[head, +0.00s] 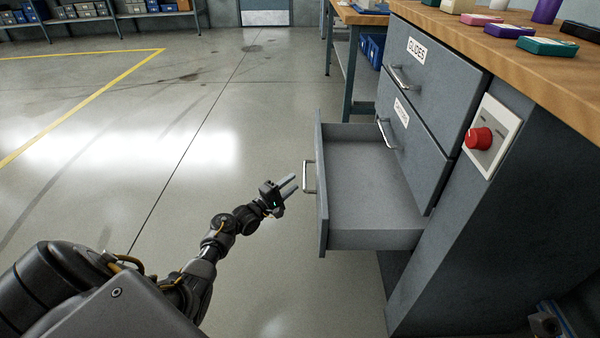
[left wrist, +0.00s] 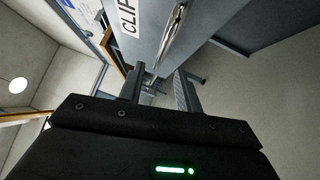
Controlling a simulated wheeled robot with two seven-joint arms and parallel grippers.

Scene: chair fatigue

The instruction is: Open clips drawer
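The clips drawer (head: 375,190) is the lowest grey drawer of the cabinet and stands pulled well out, its inside empty in the head view. Its front carries a metal bar handle (head: 307,177). In the left wrist view a label reading "CLIP", cut off by the frame, shows beside the handle (left wrist: 173,38). My left gripper (head: 291,184) is just left of the handle, fingers pointing toward it. In the left wrist view its two fingers (left wrist: 160,88) are apart with nothing between them, and the handle lies beyond the tips.
Two shut drawers (head: 430,70) sit above, the top one labelled "GLIDES". A red knob (head: 479,138) is on the cabinet's side panel. The wooden worktop (head: 455,25) bears several small boxes. The floor left of the drawer is clear.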

